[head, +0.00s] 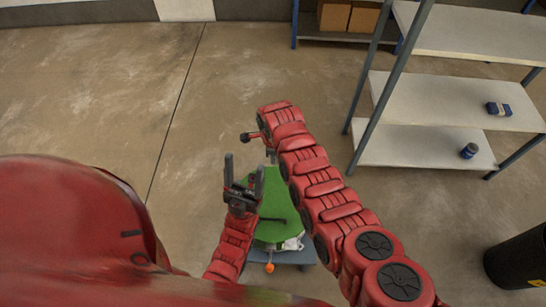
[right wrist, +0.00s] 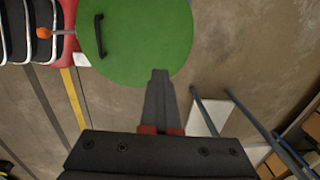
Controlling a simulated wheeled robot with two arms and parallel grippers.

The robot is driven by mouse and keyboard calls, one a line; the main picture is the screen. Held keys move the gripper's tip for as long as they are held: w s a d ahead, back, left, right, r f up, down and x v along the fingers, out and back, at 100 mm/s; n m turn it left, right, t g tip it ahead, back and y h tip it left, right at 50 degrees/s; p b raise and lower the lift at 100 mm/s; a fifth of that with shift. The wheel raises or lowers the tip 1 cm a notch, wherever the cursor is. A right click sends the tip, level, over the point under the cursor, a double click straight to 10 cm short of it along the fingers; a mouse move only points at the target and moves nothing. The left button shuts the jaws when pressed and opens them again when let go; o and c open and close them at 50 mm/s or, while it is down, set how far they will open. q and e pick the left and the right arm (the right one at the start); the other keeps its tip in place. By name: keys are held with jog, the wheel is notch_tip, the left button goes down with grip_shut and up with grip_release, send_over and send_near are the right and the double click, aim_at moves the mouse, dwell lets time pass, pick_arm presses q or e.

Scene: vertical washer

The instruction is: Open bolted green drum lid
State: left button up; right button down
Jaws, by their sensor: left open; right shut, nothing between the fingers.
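The green drum lid (head: 278,187) is low in the middle of the head view, partly covered by both my arms. A black bar handle lies across it, and the handle shows clearly in the right wrist view (right wrist: 99,35). My left gripper (head: 243,168) is open and empty, with its fingers pointing up the picture and overlapping the lid's left side. My right gripper (right wrist: 160,73) is shut and empty, with its tips overlapping the lid's edge in the right wrist view, away from the handle. I cannot tell whether either gripper touches the lid. No bolt is clearly visible.
An orange knob (head: 269,268) is in front of the lid. A metal shelf rack (head: 425,145) with small blue items stands to the right. A black bin (head: 518,262) is at the lower right. The concrete floor to the left and behind is open.

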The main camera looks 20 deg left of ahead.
dwell(0.8)
jog(key=c, duration=0.9)
grip_release()
jog(key=shift+r, duration=0.15)
notch_tip(320, 180, up, 17)
jog(key=s+p, duration=0.1)
jog(key=p, duration=0.2)
jog(key=shift+d, duration=0.15)
jog(key=shift+s, duration=0.15)
